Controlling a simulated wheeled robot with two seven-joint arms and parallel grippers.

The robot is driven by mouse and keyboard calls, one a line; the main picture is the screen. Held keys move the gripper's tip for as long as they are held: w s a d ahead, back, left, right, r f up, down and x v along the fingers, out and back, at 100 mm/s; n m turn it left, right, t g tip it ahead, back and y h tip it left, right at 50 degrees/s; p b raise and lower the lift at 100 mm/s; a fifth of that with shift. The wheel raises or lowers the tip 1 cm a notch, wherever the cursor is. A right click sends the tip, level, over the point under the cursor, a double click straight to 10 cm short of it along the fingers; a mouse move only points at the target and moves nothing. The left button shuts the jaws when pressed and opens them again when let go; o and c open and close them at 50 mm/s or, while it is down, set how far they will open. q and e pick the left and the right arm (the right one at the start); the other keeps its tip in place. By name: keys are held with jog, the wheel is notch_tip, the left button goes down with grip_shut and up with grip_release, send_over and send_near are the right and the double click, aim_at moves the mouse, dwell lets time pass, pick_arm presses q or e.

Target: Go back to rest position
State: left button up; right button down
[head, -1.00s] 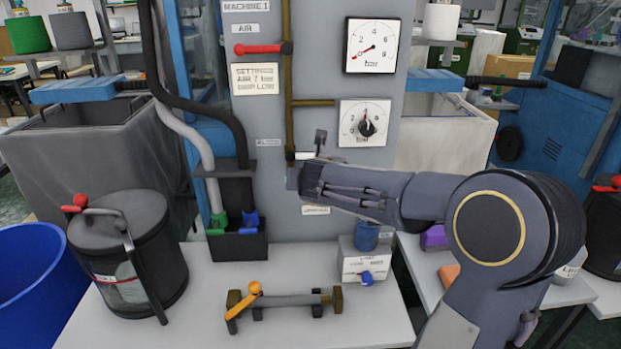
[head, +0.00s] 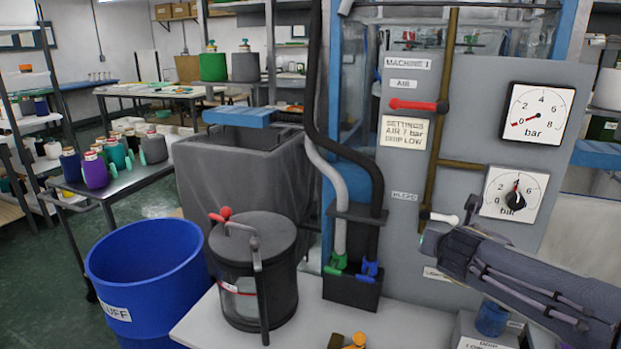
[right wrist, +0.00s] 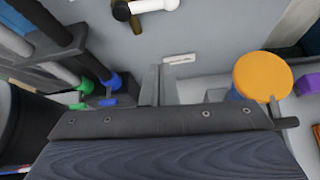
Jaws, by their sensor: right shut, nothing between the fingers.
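My right arm enters from the right in the head view. Its gripper (head: 430,242) is shut and empty in front of the grey machine panel (head: 408,165). It is just below the white bleed lever (head: 440,217); whether they touch is not clear in the head view. In the right wrist view my shut gripper (right wrist: 160,85) points at the panel, and the white lever (right wrist: 153,6) is beyond the fingertips, apart from them. My left gripper is not in view.
A red air lever (head: 415,105) and two gauges (head: 537,115) are on the panel. A black lidded pot (head: 280,275) stands on the white bench (head: 215,325). A blue bin (head: 145,270) is beside it. A holder with blue and green nozzles (head: 350,290) is left of my gripper.

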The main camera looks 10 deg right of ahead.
jog(key=s+a+m+g+y+p, duration=0.2)
jog(key=s+m+p, duration=0.1)
jog(key=s+m, duration=0.5)
jog(key=s+a+m+g+y+p, duration=0.1)
jog(key=s+a+m+y+p, duration=0.15)
jog(key=s+m, duration=0.5)
jog(key=s+a+f+m+g+y+p, duration=0.1)
jog(key=s+a+m+y+p, duration=0.3)
jog(key=s+a+m, duration=0.8)
jog(key=a+m+y, duration=0.1)
jog(key=m, duration=0.2)
jog(key=shift+g, duration=0.4)
